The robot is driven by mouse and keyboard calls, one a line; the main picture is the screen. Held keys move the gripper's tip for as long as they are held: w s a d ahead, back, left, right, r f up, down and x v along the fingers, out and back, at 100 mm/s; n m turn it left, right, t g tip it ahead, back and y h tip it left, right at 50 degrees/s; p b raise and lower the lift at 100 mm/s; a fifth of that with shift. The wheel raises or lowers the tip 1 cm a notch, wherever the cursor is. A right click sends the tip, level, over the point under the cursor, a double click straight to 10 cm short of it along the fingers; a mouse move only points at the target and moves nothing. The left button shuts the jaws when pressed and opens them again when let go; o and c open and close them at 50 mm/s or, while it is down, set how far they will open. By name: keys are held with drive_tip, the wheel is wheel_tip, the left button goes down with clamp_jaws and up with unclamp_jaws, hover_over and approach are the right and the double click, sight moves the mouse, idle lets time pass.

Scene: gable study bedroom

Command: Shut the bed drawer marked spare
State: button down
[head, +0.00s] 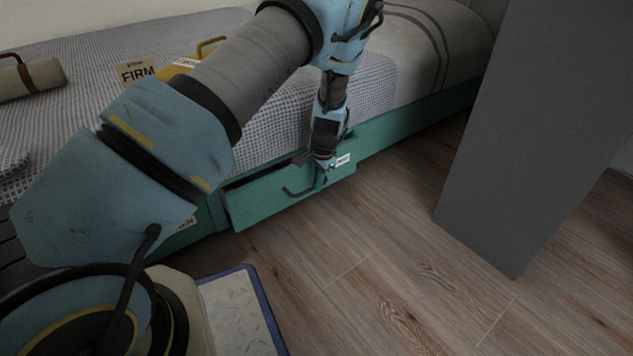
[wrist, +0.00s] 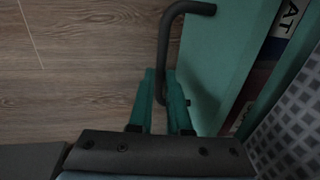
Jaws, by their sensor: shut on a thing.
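The green bed drawer (head: 262,202) is partly open, with a dark gap behind its front panel. A small white label (head: 343,160) sits at its right end; I cannot read its wording clearly. The drawer's dark bent handle (head: 290,192) also shows in the wrist view (wrist: 188,8), running down to my fingers. My gripper (head: 322,178) is shut on this handle, near its right end. In the wrist view my two green fingers (wrist: 165,88) stand either side of the bar. The drawer's interior is mostly hidden, but part of a white-lettered item (wrist: 287,18) shows inside.
The bed's mattress (head: 290,128) lies above the drawer. Another label (head: 187,222) shows to the left, partly behind my arm. A grey panel (head: 530,130) stands at right. Wooden floor (head: 375,250) in front is clear. A FIRM card (head: 136,72) lies on the bed.

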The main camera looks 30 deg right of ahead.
idle(0.8)
drive_tip(key=shift+w+a+p, duration=0.25)
drive_tip(key=shift+w, duration=0.9)
drive_tip(key=shift+w+a+p, duration=0.2)
drive_tip(key=shift+w+p, duration=0.05)
drive_tip(key=shift+w, duration=0.85)
drive_tip(key=c, duration=0.9)
unclamp_jaws()
drive_tip(key=shift+o, duration=0.2)
wheel_tip(320, 180, up, 11)
drive_tip(key=p, duration=0.5)
hover_over(305, 185)
drive_tip(key=s, duration=0.3)
drive_tip(key=shift+s+d+f, duration=0.15)
drive_tip(key=shift+d+f, duration=0.05)
drive_tip(key=shift+d, duration=0.15)
